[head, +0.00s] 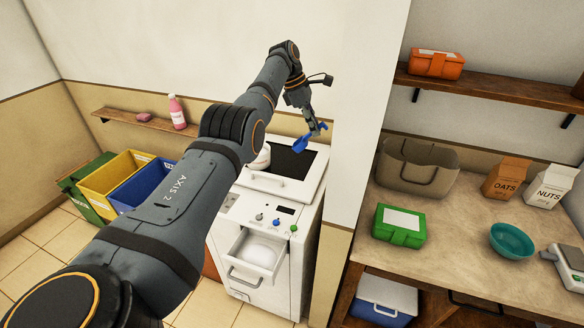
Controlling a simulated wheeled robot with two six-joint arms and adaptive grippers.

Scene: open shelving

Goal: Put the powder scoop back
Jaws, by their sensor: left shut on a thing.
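My left gripper (312,126) is shut on the blue powder scoop (300,144) and holds it over the top of the white washing machine (226,238). The scoop shows in front of the machine's dark top panel (292,164); I cannot tell its height above it. The machine's front drawer (238,266) is open, with white contents inside. My right gripper is not in view.
A wall edge (374,130) stands right of the machine. Beyond it, a counter (455,238) holds a basket (405,172), a green box (396,238), a teal bowl (512,242) and cartons. Colored bins (112,175) stand at left, below a small shelf with a pink bottle (177,112).

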